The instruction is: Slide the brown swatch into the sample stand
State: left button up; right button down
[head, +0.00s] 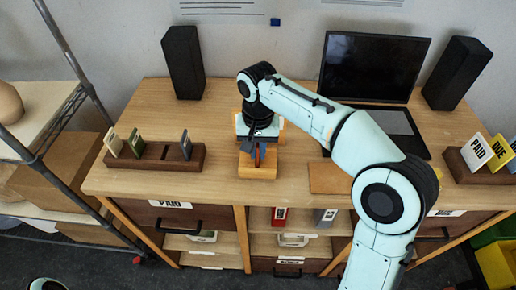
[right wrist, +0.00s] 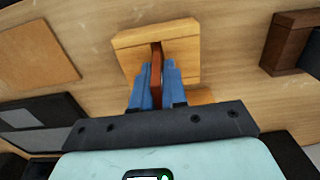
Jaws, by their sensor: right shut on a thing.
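The sample stand (head: 246,172) is a light wooden block near the front middle of the desk. It also shows in the right wrist view (right wrist: 186,40), with a narrow slot in it. My right gripper (head: 257,158) is just above the stand, its blue fingers (right wrist: 157,82) shut on the thin brown swatch (right wrist: 157,68). The swatch stands on edge, and its far end lines up with the slot and meets it. How deep it sits in the slot I cannot tell. My left gripper is not in view.
A dark rack (head: 168,164) with several upright cards stands to the left. Another dark rack (head: 464,170) with PAID and DUE cards is at the right. A flat tan pad (head: 328,178) lies right of the stand. A monitor (head: 370,66) and speakers stand behind.

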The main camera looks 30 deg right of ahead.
jog(key=shift+f, duration=0.25)
jog(key=c, duration=1.2)
grip_release()
jog(key=shift+r, duration=0.1)
jog(key=shift+o, duration=0.2)
jog(key=shift+r, duration=0.1)
notch_tip(320, 180, up, 12)
jog(key=p, duration=0.3)
jog(key=shift+r, duration=0.1)
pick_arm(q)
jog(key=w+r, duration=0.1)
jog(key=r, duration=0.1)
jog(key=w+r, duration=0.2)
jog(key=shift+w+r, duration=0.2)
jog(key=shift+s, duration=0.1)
